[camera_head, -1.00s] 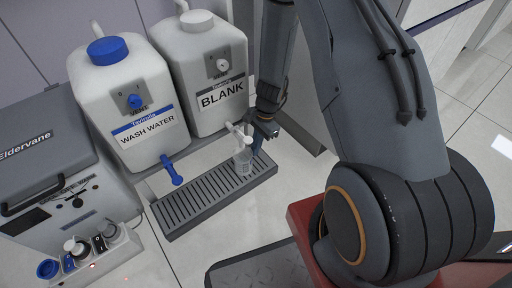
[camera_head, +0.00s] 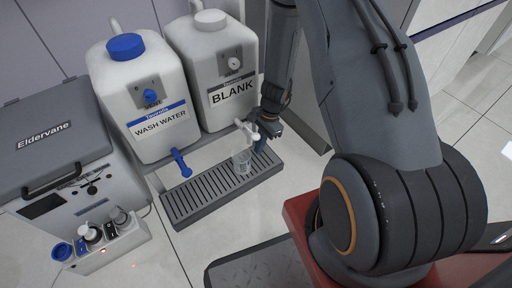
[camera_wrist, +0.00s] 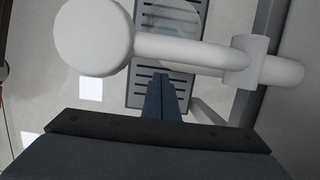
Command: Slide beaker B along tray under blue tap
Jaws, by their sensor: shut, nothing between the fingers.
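A clear beaker (camera_head: 242,162) stands upright on the slotted tray (camera_head: 178,224), a little left of the white tap (camera_head: 248,130) of the BLANK tank. No letter is readable on it. The blue tap (camera_head: 181,163) hangs over the tray's left part, left of the beaker. My gripper (camera_head: 261,146) is shut and empty, low over the tray just right of the beaker. I cannot tell if it touches the glass. In the wrist view the shut fingers (camera_wrist: 163,97) point at the tray; the white tap (camera_wrist: 180,49) crosses in front, and a faint round beaker rim (camera_wrist: 182,14) shows beyond it.
The WASH WATER tank (camera_head: 140,105) and the BLANK tank (camera_head: 212,75) stand behind the tray. A grey Eldervane instrument (camera_head: 60,150) with a bottle holder (camera_head: 105,245) is at the left. The tray between beaker and blue tap is clear.

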